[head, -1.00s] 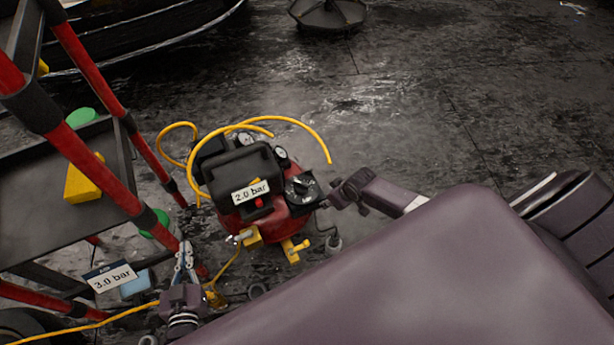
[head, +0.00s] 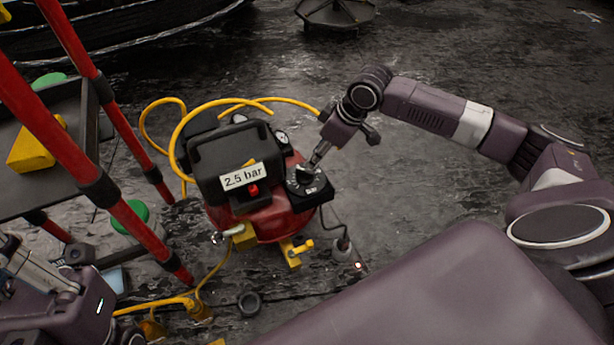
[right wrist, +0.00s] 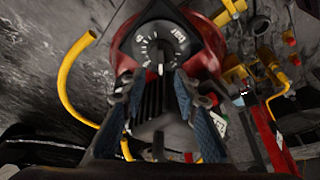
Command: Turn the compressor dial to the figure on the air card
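The red and black compressor (head: 262,215) stands on the floor at centre. Its label (head: 243,177) reads 2.5 bar. The black dial plate (head: 322,190) is at its right front corner, and its printed scale and pale pointer show in the right wrist view (right wrist: 160,45). My right gripper (head: 310,168) reaches down onto the dial, its two blue-padded fingers (right wrist: 158,78) on either side of the knob. My left gripper (head: 35,265) is at the lower left edge, partly cut off; its fingertips are unclear.
A red-legged cart (head: 90,110) with a yellow block (head: 32,148) on its shelf stands at the left. A yellow hose (head: 180,130) loops over the compressor and another runs along the floor. The floor at the upper right is clear.

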